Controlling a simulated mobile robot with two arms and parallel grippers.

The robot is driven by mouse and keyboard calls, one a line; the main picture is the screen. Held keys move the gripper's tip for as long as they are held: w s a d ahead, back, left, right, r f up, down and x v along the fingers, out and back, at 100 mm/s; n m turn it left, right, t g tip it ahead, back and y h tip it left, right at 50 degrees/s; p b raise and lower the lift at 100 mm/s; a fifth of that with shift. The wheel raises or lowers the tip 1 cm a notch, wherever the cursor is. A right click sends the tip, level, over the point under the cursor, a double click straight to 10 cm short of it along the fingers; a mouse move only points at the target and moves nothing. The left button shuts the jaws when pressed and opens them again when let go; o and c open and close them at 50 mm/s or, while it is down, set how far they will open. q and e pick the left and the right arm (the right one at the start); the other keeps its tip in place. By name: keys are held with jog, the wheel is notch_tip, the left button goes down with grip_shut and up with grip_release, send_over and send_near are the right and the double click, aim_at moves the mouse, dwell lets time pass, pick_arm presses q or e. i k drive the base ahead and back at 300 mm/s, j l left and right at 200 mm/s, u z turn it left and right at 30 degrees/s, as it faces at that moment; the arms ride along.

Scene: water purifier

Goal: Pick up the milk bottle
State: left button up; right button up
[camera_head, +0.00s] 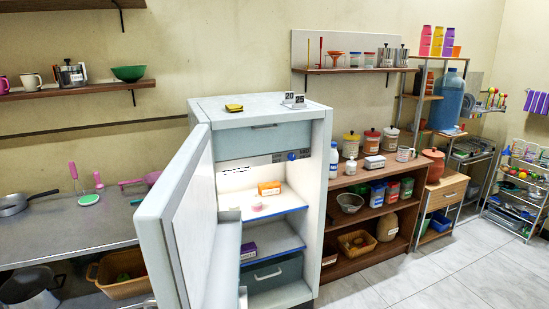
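A white bottle (333,160) with a bluish top, which looks like the milk bottle, stands upright just right of the fridge, at the left end of the wooden shelf unit. Its left side is close to the fridge's side wall in the picture; I cannot tell whether they touch. The white fridge (321,200) stands open, with its door (180,215) swung out to the left and toward me. I cannot make out a milk bottle inside it. Neither of my grippers is in view.
Inside the fridge are an orange box (269,188) and a purple box (248,251). The wooden shelf unit (372,248) holds canisters and bowls. A grey counter (60,228) is at left. Open tiled floor (440,275) lies at the front right.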

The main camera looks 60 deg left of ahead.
aim_at(334, 156)
jog(key=i+j+u, duration=0.1)
jog(key=i+u, duration=0.15)
jog(key=u, duration=0.15)
jog(key=i+u, duration=0.25)
jog(key=u, duration=0.15)
jog(key=i+l+u, duration=0.1)
jog(key=i+u, duration=0.15)
jog(key=u, duration=0.2)
jog(key=i+l+u, duration=0.15)
jog(key=u, duration=0.25)
jog(key=i+l+u, duration=0.4)
jog(key=i+l, duration=0.25)
jog(key=i, duration=0.2)
